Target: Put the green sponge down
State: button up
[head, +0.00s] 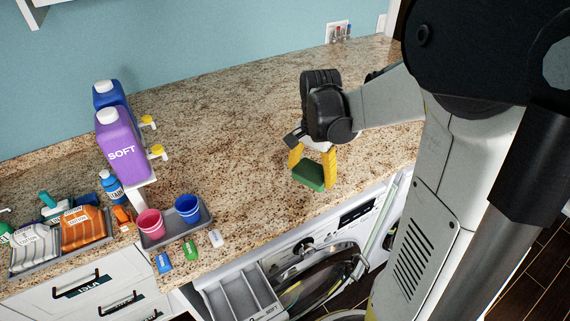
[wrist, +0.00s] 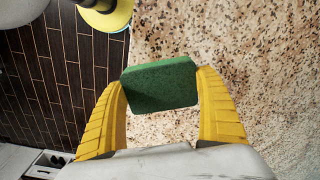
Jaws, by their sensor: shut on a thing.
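The green sponge (head: 309,175) is held between the yellow fingers of my gripper (head: 313,172) in the head view. It is near the front edge of the speckled countertop (head: 245,110), to the right of the cups. In the wrist view the sponge (wrist: 160,86) sits between the two fingertips of my gripper (wrist: 162,92), with a finger against each side. The countertop lies behind its right part and the dark floor behind its left part. How high the sponge is above the counter I cannot tell.
A grey tray (head: 155,241) with a pink cup (head: 150,223) and a blue cup (head: 187,208) stands to the left. Purple (head: 121,147) and blue (head: 106,95) bottles stand behind it. An open washer door (head: 318,277) is below the counter. The counter behind my gripper is mostly clear.

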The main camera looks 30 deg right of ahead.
aim_at(301, 190)
jog(key=shift+w+a+f, duration=0.8)
jog(key=shift+w+f, duration=0.15)
jog(key=shift+w, duration=0.15)
jog(key=shift+f+b, duration=0.4)
jog(key=shift+f, duration=1.45)
jog(key=shift+f, duration=0.25)
jog(key=o, duration=1.3)
jog(key=shift+r, duration=0.1)
jog(key=shift+c, duration=0.2)
jog(key=shift+r, duration=0.1)
